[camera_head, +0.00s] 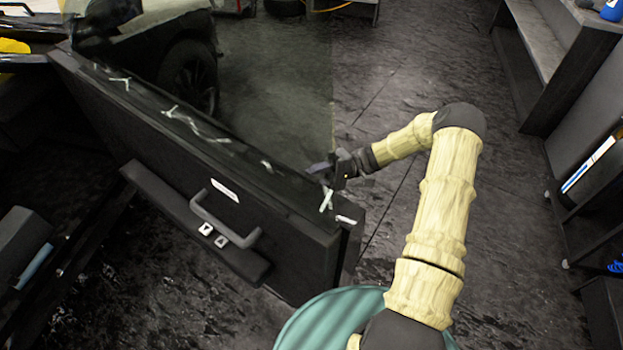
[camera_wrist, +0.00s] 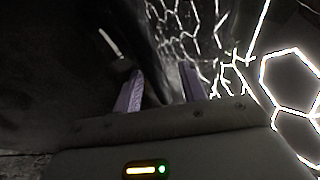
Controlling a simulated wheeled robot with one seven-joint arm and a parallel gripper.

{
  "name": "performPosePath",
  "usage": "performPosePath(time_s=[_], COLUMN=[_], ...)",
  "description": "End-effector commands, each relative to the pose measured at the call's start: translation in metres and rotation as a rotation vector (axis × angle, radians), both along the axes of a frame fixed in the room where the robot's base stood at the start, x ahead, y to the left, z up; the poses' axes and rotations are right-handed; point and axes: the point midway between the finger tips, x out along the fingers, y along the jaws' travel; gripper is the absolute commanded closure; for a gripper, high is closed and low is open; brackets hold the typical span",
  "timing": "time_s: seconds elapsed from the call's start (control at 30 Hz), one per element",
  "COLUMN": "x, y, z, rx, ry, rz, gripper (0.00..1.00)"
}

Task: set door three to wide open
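The dark car door (camera_head: 298,238) stands swung out from the car in the head view, its inner side facing me, with a grey pull handle (camera_head: 228,222) on its panel. Its window glass (camera_head: 270,80) rises above it, see-through. My gripper (camera_head: 320,172) is at the far side of the door's free end, near the top edge by the glass. In the wrist view my two purple fingers (camera_wrist: 160,82) are apart, with a dark surface of the door (camera_wrist: 150,50) beyond and between them. Whether either finger touches the door I cannot tell.
The car body and its wheel (camera_head: 188,75) are at the upper left. A shelf unit (camera_head: 545,60) and a dark cart (camera_head: 590,190) line the right side. The dark floor (camera_head: 400,60) between door and shelves is clear. White light reflections cross the wrist view.

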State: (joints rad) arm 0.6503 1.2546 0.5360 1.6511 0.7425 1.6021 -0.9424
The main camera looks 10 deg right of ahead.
Motion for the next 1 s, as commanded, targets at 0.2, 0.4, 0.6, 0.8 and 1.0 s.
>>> performPosePath(time_s=[0.2, 0.4, 0.6, 0.8, 1.0], x=[0.001, 0.01, 0.024, 0.036, 0.047], y=[-0.002, -0.027, -0.063, -0.095, -0.123], z=[-0.003, -0.009, -0.016, -0.022, -0.027], rx=[0.0, -0.002, -0.001, -0.002, -0.002], ry=[0.001, 0.0, 0.0, 0.0, 0.0], rz=[0.005, 0.0, -0.001, -0.004, -0.005], gripper=[0.59, 0.59, 0.59, 0.59, 0.59])
